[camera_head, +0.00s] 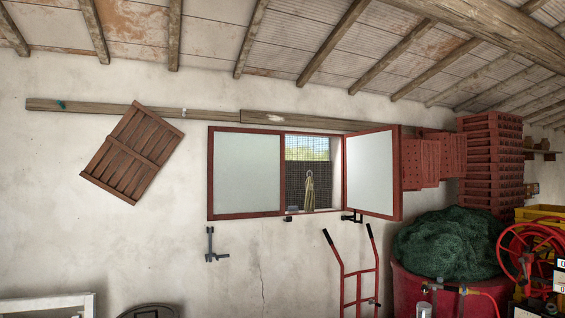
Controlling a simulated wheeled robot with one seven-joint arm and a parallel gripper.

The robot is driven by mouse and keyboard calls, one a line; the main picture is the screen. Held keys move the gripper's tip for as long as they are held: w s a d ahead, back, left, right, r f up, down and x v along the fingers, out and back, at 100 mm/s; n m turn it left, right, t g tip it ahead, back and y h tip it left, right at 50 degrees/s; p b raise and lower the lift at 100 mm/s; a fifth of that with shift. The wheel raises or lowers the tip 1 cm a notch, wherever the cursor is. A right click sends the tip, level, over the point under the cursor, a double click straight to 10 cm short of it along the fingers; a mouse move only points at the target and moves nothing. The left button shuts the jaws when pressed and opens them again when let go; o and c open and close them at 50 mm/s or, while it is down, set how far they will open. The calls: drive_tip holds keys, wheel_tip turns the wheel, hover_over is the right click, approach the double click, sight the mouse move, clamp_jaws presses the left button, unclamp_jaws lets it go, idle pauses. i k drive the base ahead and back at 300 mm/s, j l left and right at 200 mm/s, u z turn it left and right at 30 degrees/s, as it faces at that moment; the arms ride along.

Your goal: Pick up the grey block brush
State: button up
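I cannot make out a grey block brush in the head view. My gripper is not in view, so its state is hidden. A tan, brush-like or broom-like bundle (310,192) stands or hangs in the open part of the window; it is too small to tell what it is.
A red-framed window (246,172) has its right shutter (371,172) swung open. A red hand truck (358,285) leans below it. At right are a red tub (410,290) with green netting (450,243), stacked red crates (490,160) and a red reel (530,255). A white frame (50,304) is lower left.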

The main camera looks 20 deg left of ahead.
sight(292, 210)
drive_tip(key=i+j+u, duration=0.4)
drive_tip(key=i, duration=0.15)
drive_tip(key=i+u, duration=0.4)
drive_tip(key=i, duration=0.2)
drive_tip(key=i+u, duration=0.15)
drive_tip(key=i, duration=1.7)
drive_tip(key=i+z, duration=0.15)
drive_tip(key=i, duration=0.45)
drive_tip(key=i+j+z, duration=0.1)
drive_tip(key=i, duration=0.5)
drive_tip(key=i+j+z, duration=0.15)
drive_tip(key=i, duration=0.5)
drive_tip(key=i+j+z, duration=0.15)
drive_tip(key=i+j, duration=0.5)
drive_tip(key=i, duration=0.05)
